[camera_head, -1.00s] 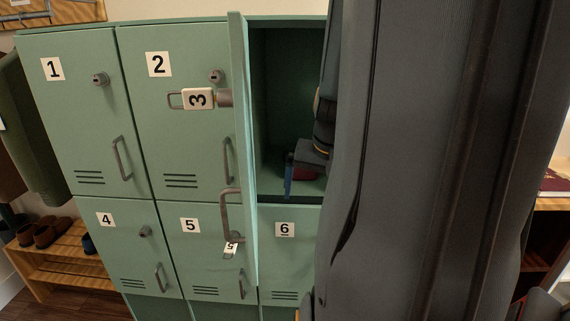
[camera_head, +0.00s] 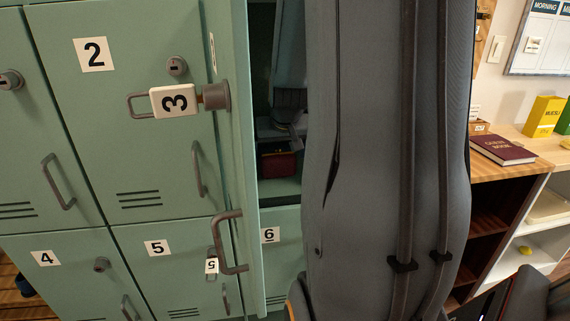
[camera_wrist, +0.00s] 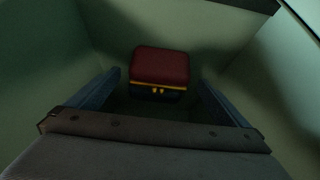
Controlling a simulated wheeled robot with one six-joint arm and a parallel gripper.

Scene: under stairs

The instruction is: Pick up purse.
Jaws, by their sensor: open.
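The purse is a small red bag with a yellow zip line and a dark blue lower part. In the wrist view the purse (camera_wrist: 160,66) sits on the floor of a green compartment. In the head view the purse (camera_head: 279,166) shows inside the open locker, partly hidden by my arm. My gripper (camera_wrist: 159,82) is open and empty. Its two blue fingers stand left and right in the wrist view, with the purse ahead between their lines. In the head view my gripper (camera_head: 281,132) is inside the locker, just above the purse.
The open locker door (camera_head: 228,120), with a key tagged 3 (camera_head: 175,101), stands left of the opening. My large grey arm fills the middle right. A shelf unit (camera_head: 515,172) with a guest book (camera_head: 503,149) stands at the right. Compartment walls close in on both sides.

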